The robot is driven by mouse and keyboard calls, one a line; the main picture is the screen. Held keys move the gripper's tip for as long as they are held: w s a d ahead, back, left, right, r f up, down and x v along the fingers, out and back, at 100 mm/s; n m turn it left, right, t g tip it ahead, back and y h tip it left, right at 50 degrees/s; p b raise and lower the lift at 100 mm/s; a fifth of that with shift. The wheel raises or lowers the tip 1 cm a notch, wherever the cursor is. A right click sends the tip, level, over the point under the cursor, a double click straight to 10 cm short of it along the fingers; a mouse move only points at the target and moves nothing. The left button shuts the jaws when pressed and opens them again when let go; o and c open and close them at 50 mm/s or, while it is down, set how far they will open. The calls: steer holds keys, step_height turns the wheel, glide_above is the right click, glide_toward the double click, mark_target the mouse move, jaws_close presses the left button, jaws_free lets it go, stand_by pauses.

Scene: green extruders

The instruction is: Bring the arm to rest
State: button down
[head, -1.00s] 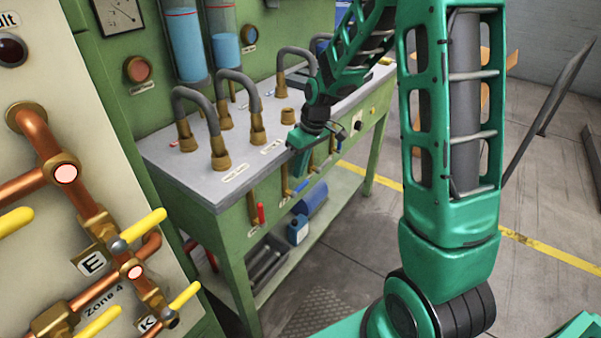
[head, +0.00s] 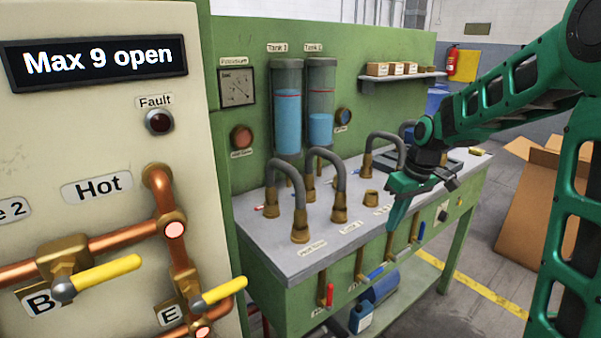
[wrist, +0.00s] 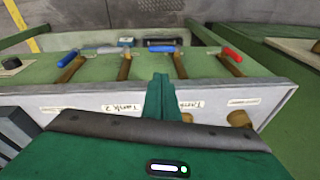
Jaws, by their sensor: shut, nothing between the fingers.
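My gripper (head: 394,222) shows in the head view at the end of my green arm, in front of the bench's front edge. It points downward. In the wrist view the fingers (wrist: 161,92) are together, with nothing between them. They appear over the bench's front edge, close to the labels. I cannot tell the exact gap to the bench.
The green bench (head: 290,262) carries grey hoses (head: 340,175) in brass fittings. Red and blue handled valves (head: 328,294) stick out of its front. A pipe panel (head: 95,215) with yellow levers stands at left. A cardboard box (head: 530,200) stands at right.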

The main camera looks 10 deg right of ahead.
steer(key=s+d+m, duration=0.2)
steer(key=s+m, duration=0.1)
steer(key=s, duration=0.8)
steer(key=s+d+m+g+h, duration=0.1)
steer(key=s+m, duration=0.3)
steer(key=s, duration=0.6)
steer(key=s+d+m, duration=0.3)
steer(key=s+d, duration=0.1)
steer(key=s, duration=0.7)
steer(key=shift+s+r+g, duration=0.25)
steer(key=shift+s+g, duration=0.05)
steer(key=shift+s, duration=0.05)
steer(key=shift+d, duration=0.1)
